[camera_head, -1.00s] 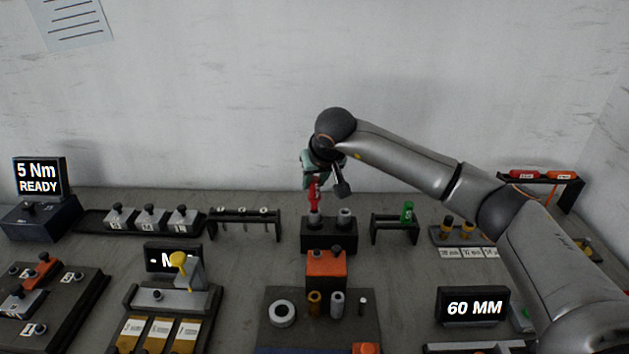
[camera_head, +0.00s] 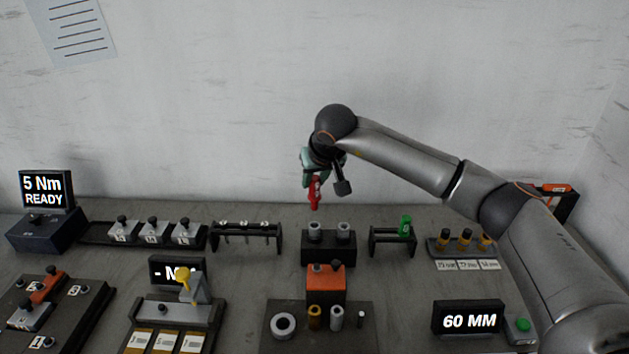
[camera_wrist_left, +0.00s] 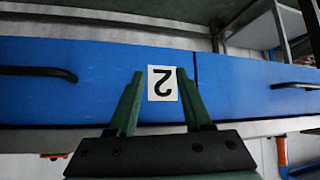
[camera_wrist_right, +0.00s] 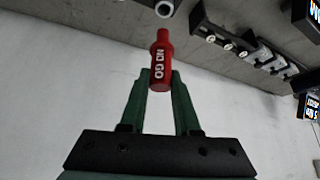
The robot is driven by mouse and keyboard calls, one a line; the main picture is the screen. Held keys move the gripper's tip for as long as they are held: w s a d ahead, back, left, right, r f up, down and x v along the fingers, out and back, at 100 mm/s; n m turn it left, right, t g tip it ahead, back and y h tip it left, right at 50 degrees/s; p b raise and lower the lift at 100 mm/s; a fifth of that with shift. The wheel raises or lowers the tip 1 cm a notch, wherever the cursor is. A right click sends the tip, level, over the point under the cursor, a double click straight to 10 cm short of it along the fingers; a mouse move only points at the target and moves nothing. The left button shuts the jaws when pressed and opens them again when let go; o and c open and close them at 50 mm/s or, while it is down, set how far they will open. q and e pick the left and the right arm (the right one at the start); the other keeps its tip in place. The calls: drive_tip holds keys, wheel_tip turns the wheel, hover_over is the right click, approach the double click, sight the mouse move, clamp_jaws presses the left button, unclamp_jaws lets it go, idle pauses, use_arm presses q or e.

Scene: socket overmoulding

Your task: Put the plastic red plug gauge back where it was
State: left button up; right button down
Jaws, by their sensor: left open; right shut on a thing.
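The red plug gauge (camera_head: 315,192) hangs upright in my right gripper (camera_head: 314,175), above the black block with two grey sockets (camera_head: 328,249). The gauge is clear of the block. In the right wrist view the red gauge (camera_wrist_right: 161,62) reads "NO GO" and sits between the green fingertips of my right gripper (camera_wrist_right: 160,78). A green gauge (camera_head: 405,226) stands in the small black rack (camera_head: 393,240) right of the block. The rack's left part looks empty. My left gripper (camera_wrist_left: 158,78) is open and empty, in front of a blue drawer labelled 2 (camera_wrist_left: 75,90).
An orange block (camera_head: 325,284) and a plate with rings and pins (camera_head: 275,340) stand in front of the socket block. A rack with several pins (camera_head: 246,236) is to its left. A 60 MM display (camera_head: 468,320) is at front right.

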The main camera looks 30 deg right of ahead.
drive_tip(key=shift+r, duration=0.35)
